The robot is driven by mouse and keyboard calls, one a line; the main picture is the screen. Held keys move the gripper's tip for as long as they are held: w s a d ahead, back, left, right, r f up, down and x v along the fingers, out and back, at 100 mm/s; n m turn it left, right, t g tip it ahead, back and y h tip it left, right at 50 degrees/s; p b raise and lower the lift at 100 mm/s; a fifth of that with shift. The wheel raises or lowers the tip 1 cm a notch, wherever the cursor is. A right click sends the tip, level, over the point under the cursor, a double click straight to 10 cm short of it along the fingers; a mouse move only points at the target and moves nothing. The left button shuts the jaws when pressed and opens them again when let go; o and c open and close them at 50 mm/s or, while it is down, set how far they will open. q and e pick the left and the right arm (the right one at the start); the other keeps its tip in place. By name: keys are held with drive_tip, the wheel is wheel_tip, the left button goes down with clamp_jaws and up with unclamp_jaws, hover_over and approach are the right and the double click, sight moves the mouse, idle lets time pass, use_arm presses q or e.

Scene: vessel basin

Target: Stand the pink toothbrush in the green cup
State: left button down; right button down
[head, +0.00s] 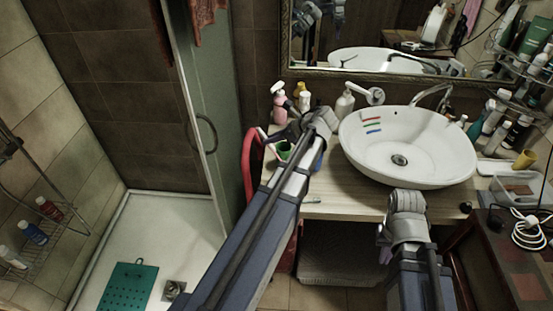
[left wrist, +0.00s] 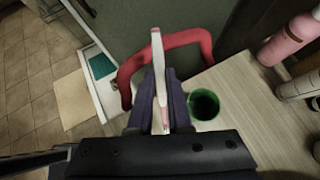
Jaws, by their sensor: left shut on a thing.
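The pink toothbrush (left wrist: 159,62) is pink and white. My left gripper (left wrist: 161,100) is shut on it, and one end sticks out beyond the fingers. In the head view the toothbrush (head: 262,134) shows just left of my left gripper (head: 283,133). The green cup (left wrist: 204,104) stands open and upright on the wooden counter, right beside the fingers in the left wrist view. In the head view the cup (head: 284,147) is partly hidden by my left arm. The toothbrush is outside the cup. My right gripper (head: 384,243) is low in front of the counter; its fingers are not clear.
A white basin (head: 368,165) with coloured stripes stands on the counter (head: 338,197). A pink bottle (head: 280,104) and other bottles stand behind the cup. A red curved object (head: 247,165) rises at the counter's left edge. Several bottles crowd the right side.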

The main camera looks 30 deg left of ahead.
use_arm(q)
drive_tip(key=w+d+r+m+t+y+b, duration=0.2)
drive_tip(key=w+r+t+y, duration=0.4)
drive_tip(key=r, duration=0.5)
drive_tip(key=shift+d+r+m+y, duration=0.25)
drive_tip(key=shift+d+m+y, duration=0.3)
drive_tip(key=shift+m, duration=0.55)
drive_tip(key=shift+w, duration=0.1)
wheel_tip(320, 180, down, 13)
drive_tip(key=b, duration=1.3)
drive_tip(key=c, duration=0.8)
unclamp_jaws()
drive_tip(key=shift+o, duration=0.2)
drive_tip(key=v, duration=0.8)
